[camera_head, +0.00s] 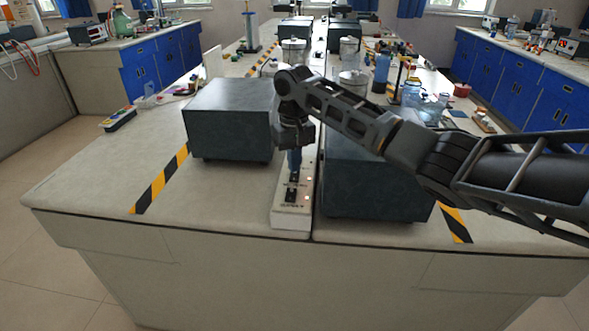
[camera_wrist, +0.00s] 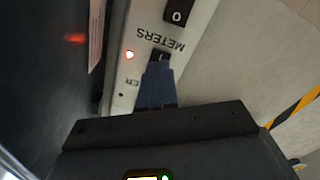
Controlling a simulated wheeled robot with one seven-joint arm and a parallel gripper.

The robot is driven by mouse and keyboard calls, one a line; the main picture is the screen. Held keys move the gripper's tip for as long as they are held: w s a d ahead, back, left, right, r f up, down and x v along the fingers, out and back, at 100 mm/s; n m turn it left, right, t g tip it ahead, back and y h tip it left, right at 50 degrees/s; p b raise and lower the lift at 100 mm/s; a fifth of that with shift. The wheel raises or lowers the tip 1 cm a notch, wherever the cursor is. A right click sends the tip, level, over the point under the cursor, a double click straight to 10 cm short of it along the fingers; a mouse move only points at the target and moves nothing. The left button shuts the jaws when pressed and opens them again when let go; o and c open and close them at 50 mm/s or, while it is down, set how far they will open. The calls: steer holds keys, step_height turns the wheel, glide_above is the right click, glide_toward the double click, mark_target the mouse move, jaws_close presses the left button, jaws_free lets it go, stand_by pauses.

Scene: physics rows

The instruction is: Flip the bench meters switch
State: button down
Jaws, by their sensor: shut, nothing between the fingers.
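A long white switch strip (camera_head: 291,218) lies on the bench between two dark boxes. In the wrist view the strip (camera_wrist: 206,14) carries the upside-down word METERS. A dark rocker switch (camera_wrist: 160,54) sits right beside that word, partly covered by my fingertips and showing a small light mark. A red light (camera_wrist: 129,55) glows beside it. My gripper (camera_head: 295,168) points down over the strip; its blue fingers (camera_wrist: 158,68) are together and empty, with tips at this switch. I cannot tell whether they touch it.
Another rocker marked 0 (camera_wrist: 178,12) lies beyond the word METERS. A dark box (camera_head: 228,122) stands left of the strip and another (camera_head: 365,185) stands close on its right, under my arm. Black-and-yellow tape (camera_head: 160,181) marks the bench. The front left is clear.

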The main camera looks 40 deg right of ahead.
mark_target(294, 178)
steer(key=shift+r+p, duration=2.15)
steer(key=shift+r, duration=0.15)
